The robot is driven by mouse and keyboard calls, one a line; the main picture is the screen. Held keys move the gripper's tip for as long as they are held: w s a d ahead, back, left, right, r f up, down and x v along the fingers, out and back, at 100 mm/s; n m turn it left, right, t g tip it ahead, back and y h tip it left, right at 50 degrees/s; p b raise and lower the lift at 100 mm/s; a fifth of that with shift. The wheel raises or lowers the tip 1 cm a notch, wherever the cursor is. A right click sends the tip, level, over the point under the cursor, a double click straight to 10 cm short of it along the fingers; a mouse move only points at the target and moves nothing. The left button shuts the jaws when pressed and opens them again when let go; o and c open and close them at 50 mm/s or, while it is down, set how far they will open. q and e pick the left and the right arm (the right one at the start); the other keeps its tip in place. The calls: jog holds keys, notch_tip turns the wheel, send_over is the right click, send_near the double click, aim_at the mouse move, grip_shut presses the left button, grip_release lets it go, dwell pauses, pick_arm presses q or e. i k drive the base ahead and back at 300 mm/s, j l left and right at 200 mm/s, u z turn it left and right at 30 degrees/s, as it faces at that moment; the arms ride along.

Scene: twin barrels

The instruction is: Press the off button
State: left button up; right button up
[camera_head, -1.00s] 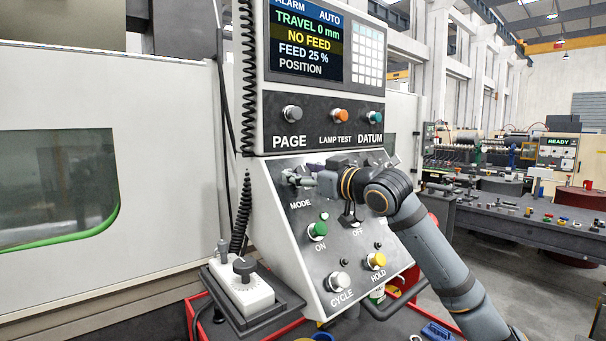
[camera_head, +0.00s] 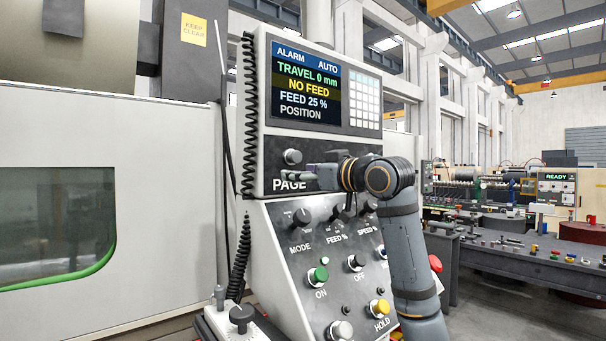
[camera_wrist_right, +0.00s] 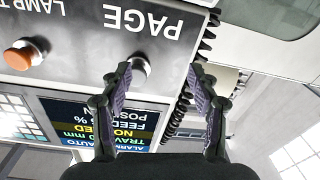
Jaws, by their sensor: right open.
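The black OFF button (camera_head: 355,262) is on the sloped lower panel, in plain sight with its label below it, to the right of the green ON button (camera_head: 318,275). My right gripper (camera_head: 292,175) is higher up, in front of the upper panel's lower row, by the PAGE label. It hides LAMP TEST and DATUM in the head view. In the right wrist view, upside down, its two fingers (camera_wrist_right: 160,72) are spread apart and empty, with the grey PAGE button (camera_wrist_right: 140,66) showing between them. The OFF button is not seen there. My left gripper is not in view.
Several other controls share the lower panel: the MODE knob (camera_head: 301,217), the yellow HOLD button (camera_head: 379,308) and a red button (camera_head: 435,263) at the right edge. A coiled cable (camera_head: 250,115) hangs along the left side. A screen (camera_head: 320,87) sits above.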

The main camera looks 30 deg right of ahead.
aim_at(359, 260)
jog(key=k+l, duration=0.5)
jog(key=k, duration=0.15)
jog(key=k+l, duration=0.55)
jog(key=k, duration=0.15)
